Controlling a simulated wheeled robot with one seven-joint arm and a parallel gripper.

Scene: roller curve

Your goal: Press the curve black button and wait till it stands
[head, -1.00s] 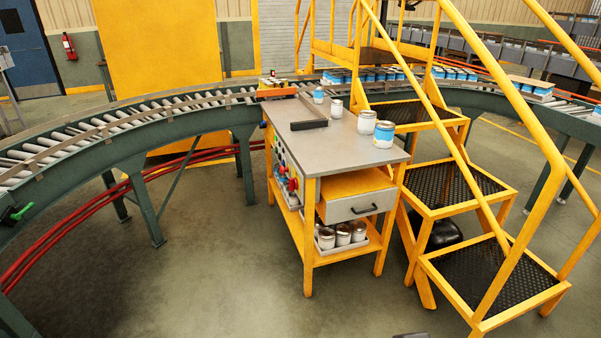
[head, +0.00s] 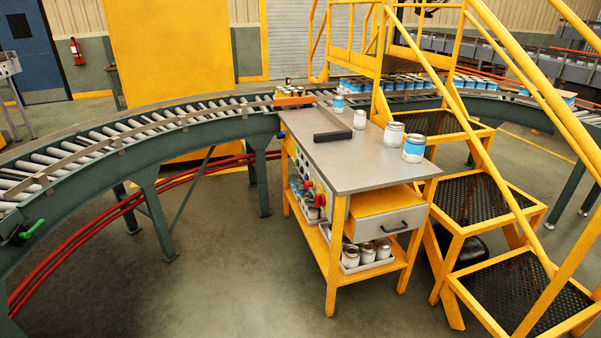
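A control panel (head: 313,180) with several small knobs and buttons is on the left side of the grey-topped yellow workbench (head: 368,172). A red button (head: 321,200) shows on it. The other controls are too small for me to tell which one is the black button. The curved roller conveyor (head: 130,135) runs behind and to the left of the bench. A green handle (head: 33,229) is on its frame at the far left. My gripper is not in view.
Cans (head: 414,148) stand on the bench top, and more (head: 367,253) sit on its lower shelf. A yellow stepped platform (head: 480,200) stands close to the bench's right. The floor (head: 215,275) left of the bench is open.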

